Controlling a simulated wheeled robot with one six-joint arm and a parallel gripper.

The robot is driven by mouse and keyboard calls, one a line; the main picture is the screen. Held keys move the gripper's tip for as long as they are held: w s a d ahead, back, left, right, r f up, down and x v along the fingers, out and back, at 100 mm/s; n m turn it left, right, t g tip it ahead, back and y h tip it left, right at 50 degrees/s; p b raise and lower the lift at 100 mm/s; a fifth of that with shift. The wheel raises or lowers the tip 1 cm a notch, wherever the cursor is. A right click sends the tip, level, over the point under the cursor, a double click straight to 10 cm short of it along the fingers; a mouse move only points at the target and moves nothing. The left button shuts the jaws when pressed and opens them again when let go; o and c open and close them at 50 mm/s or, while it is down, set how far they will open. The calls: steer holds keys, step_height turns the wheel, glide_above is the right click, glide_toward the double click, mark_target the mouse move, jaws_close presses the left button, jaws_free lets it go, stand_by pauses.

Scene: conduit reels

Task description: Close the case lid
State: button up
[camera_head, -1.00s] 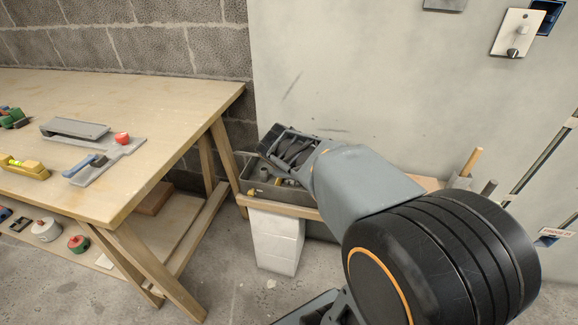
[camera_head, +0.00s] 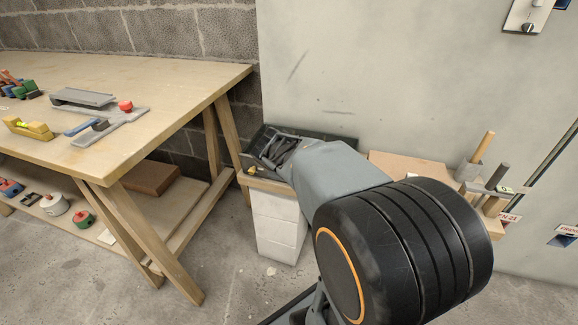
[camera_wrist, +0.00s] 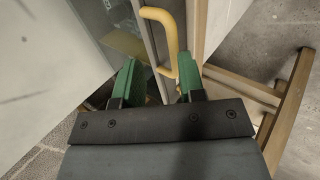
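A dark grey case (camera_head: 257,141) stands against the wall on a light wooden top at the centre of the head view. My gripper and forearm hide much of it, so I cannot tell the lid's angle. A small yellow part (camera_head: 251,171) shows at its front left edge. In the wrist view a yellow bent handle (camera_wrist: 172,40) sits beside a grey edge (camera_wrist: 150,45). My gripper (camera_wrist: 158,75) has two green fingers, spread apart. The handle's lower end appears between the fingertips; I cannot tell whether they touch it. In the head view my gripper (camera_head: 272,152) is over the case.
A wooden workbench (camera_head: 150,85) with tools stands at the left, close to the case. White drawers (camera_head: 278,225) stand below the case. A brown board (camera_head: 400,167) and a grey cup of rods (camera_head: 468,170) are right of my arm. Floor in front is clear.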

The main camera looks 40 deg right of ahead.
steer(key=p+v, duration=0.5)
steer(key=v, duration=0.8)
steer(key=shift+a+r+p, duration=0.15)
steer(key=shift+r+p, duration=0.15)
steer(key=shift+r, duration=0.05)
steer(key=shift+s, duration=0.1)
